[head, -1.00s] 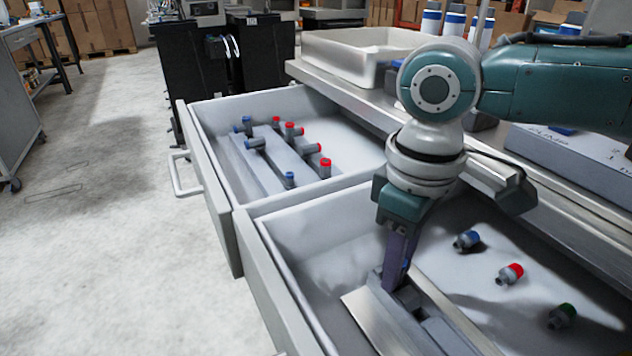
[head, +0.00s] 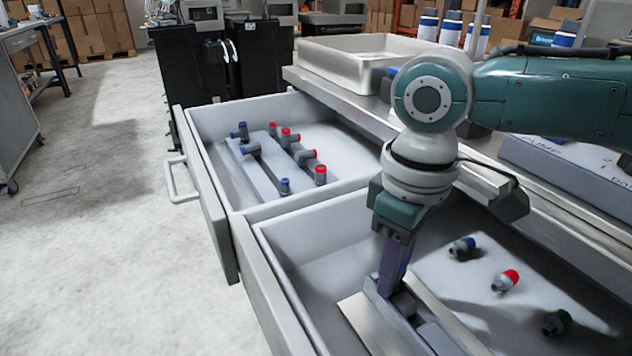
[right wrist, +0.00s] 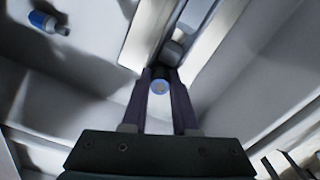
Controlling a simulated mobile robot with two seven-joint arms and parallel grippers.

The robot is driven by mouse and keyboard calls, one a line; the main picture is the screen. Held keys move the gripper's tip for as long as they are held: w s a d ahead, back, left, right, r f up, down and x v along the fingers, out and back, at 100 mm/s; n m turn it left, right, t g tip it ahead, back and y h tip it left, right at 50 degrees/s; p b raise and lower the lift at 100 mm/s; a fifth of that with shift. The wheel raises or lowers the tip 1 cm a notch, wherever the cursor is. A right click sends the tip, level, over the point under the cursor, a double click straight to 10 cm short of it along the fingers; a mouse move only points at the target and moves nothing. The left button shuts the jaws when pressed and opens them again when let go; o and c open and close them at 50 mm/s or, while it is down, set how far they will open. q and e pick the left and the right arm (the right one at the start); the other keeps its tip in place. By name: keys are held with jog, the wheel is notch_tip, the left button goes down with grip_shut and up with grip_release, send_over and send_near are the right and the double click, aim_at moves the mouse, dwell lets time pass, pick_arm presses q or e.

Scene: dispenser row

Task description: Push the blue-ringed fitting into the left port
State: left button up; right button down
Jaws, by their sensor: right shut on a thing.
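My right gripper (head: 386,290) points down into the near drawer, its fingertips at the grey block (head: 437,338) there. In the right wrist view the two dark fingers (right wrist: 160,92) are shut on the blue-ringed fitting (right wrist: 160,87), which shows end-on with a blue ring around a pale centre. A grey cylindrical part (right wrist: 172,53) is just beyond it, at the block. The fingers hide the fitting in the head view. I cannot tell how far it sits in a port, and the port opening is hidden. My left gripper is not in view.
Loose fittings with blue (head: 462,246), red (head: 505,280) and green (head: 556,322) rings lie on the drawer floor to the right. The far drawer (head: 205,160) holds rails with several red and blue fittings. Drawer walls and the bench edge surround my right arm.

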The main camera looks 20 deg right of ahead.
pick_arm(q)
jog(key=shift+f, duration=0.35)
pick_arm(e)
jog(key=f, duration=0.2)
jog(key=shift+s+d+f, duration=0.25)
jog(key=shift+s+f, duration=0.05)
jog(key=shift+f, duration=0.05)
jog(key=c, duration=0.9)
grip_release()
jog(key=o, duration=0.3)
jog(key=shift+r, duration=0.5)
jog(key=r, duration=0.1)
jog(key=a+r+p, duration=0.1)
jog(key=r, duration=0.1)
jog(key=r+p, duration=0.1)
jog(key=r, duration=0.1)
jog(key=shift+w+a+r, duration=0.15)
jog(key=shift+w+r, duration=0.05)
jog(key=shift+w, duration=0.2)
jog(key=r, duration=0.2)
jog(key=r+p, duration=0.1)
jog(key=r, duration=0.1)
jog(key=d+r+p, duration=0.1)
jog(key=r, duration=0.1)
jog(key=shift+r, duration=0.1)
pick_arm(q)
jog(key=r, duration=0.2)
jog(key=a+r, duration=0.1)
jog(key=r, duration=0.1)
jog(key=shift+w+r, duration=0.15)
